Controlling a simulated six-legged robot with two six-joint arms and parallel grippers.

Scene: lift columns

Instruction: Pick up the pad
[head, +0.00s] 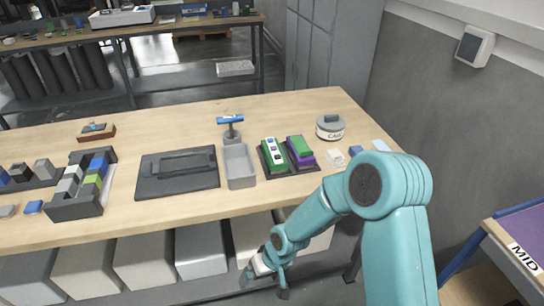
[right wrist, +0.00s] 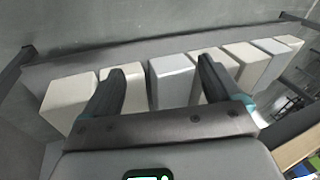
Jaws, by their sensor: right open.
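I cannot tell for certain which thing is the pad. A small light-blue flat piece (head: 380,146) lies at the right end of the wooden table (head: 300,112), beside a small blue piece (head: 356,152) and a white piece (head: 333,158). My right gripper (head: 252,274) hangs low in front of the table, below its top and by the pale boxes. In the right wrist view its two dark fingers (right wrist: 160,72) stand apart with nothing between them. My left gripper is out of view.
Pale boxes (head: 201,250) stand in a row under the table. On top are a grey bin (head: 239,166), a dark tray with green and purple blocks (head: 288,155), a round canister (head: 330,127) and a dark grey plate (head: 150,183). A grey wall (head: 430,110) stands right.

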